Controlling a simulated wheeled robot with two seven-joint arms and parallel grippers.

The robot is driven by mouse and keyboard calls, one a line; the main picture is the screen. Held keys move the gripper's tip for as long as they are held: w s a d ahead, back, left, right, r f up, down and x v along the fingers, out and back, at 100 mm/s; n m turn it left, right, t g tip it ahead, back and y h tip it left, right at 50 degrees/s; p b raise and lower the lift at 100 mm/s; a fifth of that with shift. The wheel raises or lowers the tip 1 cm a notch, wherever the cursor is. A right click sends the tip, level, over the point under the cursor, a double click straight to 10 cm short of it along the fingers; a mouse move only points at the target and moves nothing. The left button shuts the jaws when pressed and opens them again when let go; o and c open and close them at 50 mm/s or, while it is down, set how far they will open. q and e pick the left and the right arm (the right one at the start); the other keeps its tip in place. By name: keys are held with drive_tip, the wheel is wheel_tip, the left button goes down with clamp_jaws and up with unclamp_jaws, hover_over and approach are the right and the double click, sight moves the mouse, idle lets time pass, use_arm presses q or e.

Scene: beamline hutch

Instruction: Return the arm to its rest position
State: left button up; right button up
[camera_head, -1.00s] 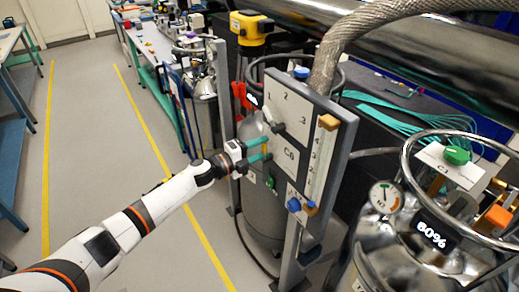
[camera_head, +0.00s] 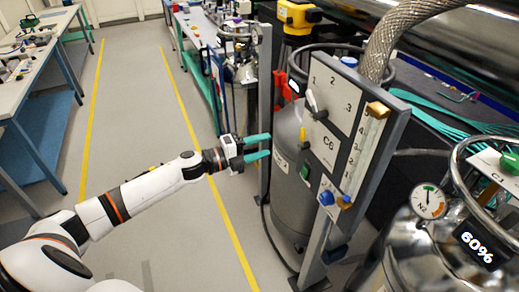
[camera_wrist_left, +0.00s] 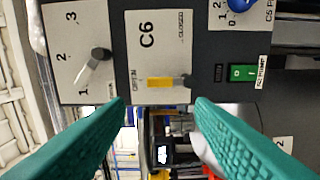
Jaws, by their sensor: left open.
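My left gripper (camera_head: 258,147) is open and empty, with its two teal fingers apart. It is to the left of the grey control panel (camera_head: 378,150) and does not appear to touch it. In the left wrist view the teal fingers (camera_wrist_left: 150,130) spread at the bottom, with the panel (camera_wrist_left: 115,60) beyond them. The panel carries a C6 plate (camera_wrist_left: 158,35) with a yellow-tipped lever (camera_wrist_left: 165,82), a 1-2-3 selector knob (camera_wrist_left: 95,62), a green switch (camera_wrist_left: 243,73) and a blue knob (camera_wrist_left: 240,5). My right gripper is not in view.
A grey cylinder (camera_head: 292,195) stands behind the panel. A steel dewar (camera_head: 425,250) with a gauge and a 60% display is at the lower right. A braided hose (camera_head: 420,35) runs above. The floor (camera_head: 130,130) at the left is clear, with a bench (camera_head: 50,50) beyond.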

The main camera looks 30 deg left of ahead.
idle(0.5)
